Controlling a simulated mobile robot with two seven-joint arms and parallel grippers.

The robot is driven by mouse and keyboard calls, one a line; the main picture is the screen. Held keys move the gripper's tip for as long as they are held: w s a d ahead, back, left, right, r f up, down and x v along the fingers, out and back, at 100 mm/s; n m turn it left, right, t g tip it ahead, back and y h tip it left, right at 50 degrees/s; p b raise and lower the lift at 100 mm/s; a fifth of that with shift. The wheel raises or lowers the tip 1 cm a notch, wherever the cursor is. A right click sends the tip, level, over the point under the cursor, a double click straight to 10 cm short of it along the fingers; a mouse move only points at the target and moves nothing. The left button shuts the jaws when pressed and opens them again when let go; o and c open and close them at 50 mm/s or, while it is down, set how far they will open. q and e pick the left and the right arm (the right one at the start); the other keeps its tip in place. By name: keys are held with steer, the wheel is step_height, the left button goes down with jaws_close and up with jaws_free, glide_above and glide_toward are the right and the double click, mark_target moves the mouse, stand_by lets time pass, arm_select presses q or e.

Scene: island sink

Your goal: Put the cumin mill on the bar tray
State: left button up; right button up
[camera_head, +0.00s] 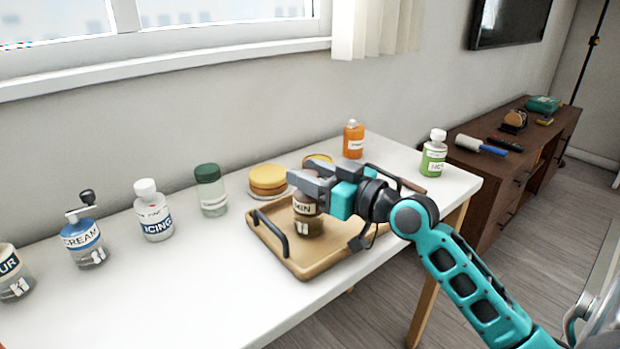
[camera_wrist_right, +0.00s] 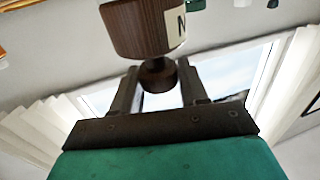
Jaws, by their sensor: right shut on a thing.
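The cumin mill (camera_head: 308,222) is a brown wooden mill with a pale label, partly readable. My right gripper (camera_head: 308,182) is shut on its top knob from above. The mill is upright over the bar tray (camera_head: 310,268), a light wooden tray with dark handles; I cannot tell whether its base touches the tray floor. In the right wrist view the mill's brown body (camera_wrist_right: 138,30) and round knob show, the knob between the fingers of my right gripper (camera_wrist_right: 160,82). My left gripper is not in view.
An orange bottle (camera_head: 353,140) and a green-labelled bottle (camera_head: 433,155) are to the right. The white table's front left is clear.

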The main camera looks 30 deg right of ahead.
steer(key=shift+r, duration=0.1)
steer(key=o, duration=1.2)
steer(key=b+v, duration=0.3)
steer(key=v, duration=0.9)
